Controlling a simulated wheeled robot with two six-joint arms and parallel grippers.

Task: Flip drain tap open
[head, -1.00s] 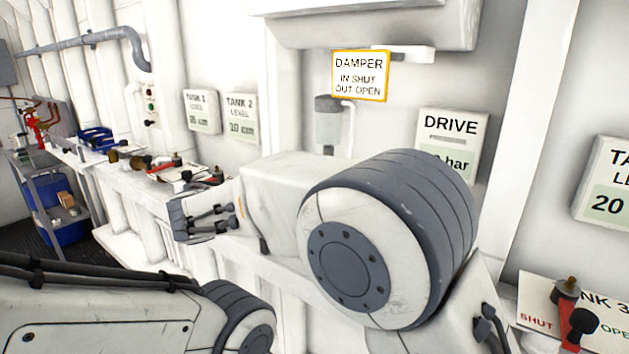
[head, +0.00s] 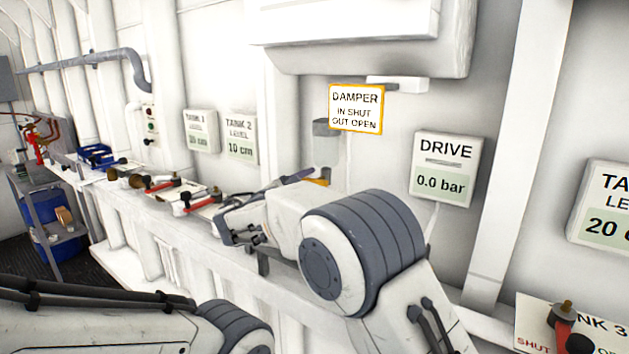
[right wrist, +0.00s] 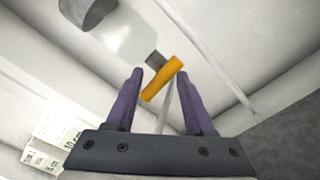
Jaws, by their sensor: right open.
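The drain tap (right wrist: 163,78) is a short orange lever at the lower end of a clear filter bowl (right wrist: 125,38). In the head view the filter bowl (head: 325,152) hangs on the wall below the damper sign, with a bit of the orange tap (head: 320,181) showing. My right gripper (right wrist: 160,72) is open in the right wrist view, its two fingers on either side of the lever. Whether either finger touches it I cannot tell. In the head view my wrist hides most of this gripper. My left arm crosses the lower left; its gripper is out of the picture.
The drive gauge (head: 442,170) reads 0.0 bar, right of the bowl. The damper sign (head: 356,108) hangs above. A ledge with several red-handled valves (head: 203,199) runs left. The tank 3 valve (head: 562,325) stands at the lower right.

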